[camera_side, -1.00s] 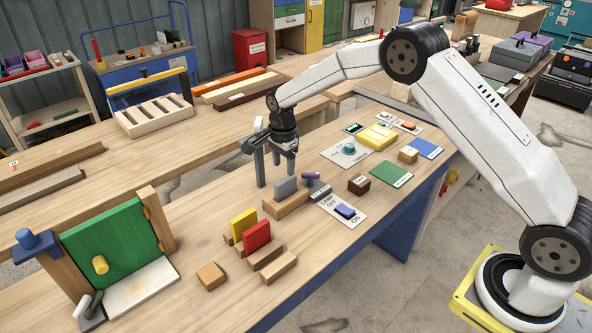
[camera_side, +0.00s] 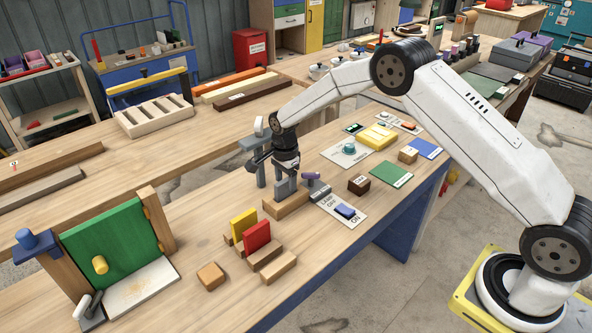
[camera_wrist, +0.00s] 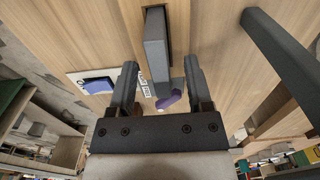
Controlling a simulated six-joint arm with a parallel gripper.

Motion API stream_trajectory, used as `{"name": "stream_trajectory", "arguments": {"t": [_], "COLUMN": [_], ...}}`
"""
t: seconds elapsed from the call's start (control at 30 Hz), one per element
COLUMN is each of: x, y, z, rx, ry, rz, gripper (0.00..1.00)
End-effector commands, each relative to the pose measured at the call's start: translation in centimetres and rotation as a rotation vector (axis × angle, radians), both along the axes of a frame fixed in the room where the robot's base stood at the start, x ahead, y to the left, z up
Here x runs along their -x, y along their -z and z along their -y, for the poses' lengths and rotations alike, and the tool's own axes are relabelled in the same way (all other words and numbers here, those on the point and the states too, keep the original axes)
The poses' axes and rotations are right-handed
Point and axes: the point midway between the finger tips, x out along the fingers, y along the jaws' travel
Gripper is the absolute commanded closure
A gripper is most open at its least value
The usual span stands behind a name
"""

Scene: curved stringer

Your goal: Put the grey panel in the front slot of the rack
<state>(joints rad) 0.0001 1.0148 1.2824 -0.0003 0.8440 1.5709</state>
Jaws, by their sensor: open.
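The grey panel (camera_side: 283,188) stands upright in a wooden holder (camera_side: 290,206). In the wrist view the grey panel (camera_wrist: 156,50) lies between my two fingers, with gaps on both sides. My gripper (camera_side: 286,180) is open and lowered around the panel's top. Its fingers (camera_wrist: 160,72) show apart in the wrist view. The rack (camera_side: 266,257) of wooden blocks stands nearer the camera, to the left. It holds a yellow panel (camera_side: 243,224) and a red panel (camera_side: 257,236). Its front gap, before the red panel, looks empty.
A grey post (camera_side: 261,172) stands just left of my gripper. A wooden cube (camera_side: 211,276) and a green hinged board (camera_side: 112,243) stand left. Bare tabletop lies between holder and rack.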

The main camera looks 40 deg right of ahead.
Motion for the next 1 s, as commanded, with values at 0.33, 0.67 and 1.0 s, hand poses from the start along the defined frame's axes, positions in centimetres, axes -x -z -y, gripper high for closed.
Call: {"name": "stream_trajectory", "arguments": {"t": [0.33,0.67,1.0], "x": [0.00,0.00,0.00], "y": [-0.03,-0.03,-0.04], "z": [0.00,0.00,0.00], "rx": [0.000,0.000,0.000], "ry": [0.000,0.000,0.000], "rz": [0.000,0.000,0.000], "gripper": [0.86,1.00,1.00]}}
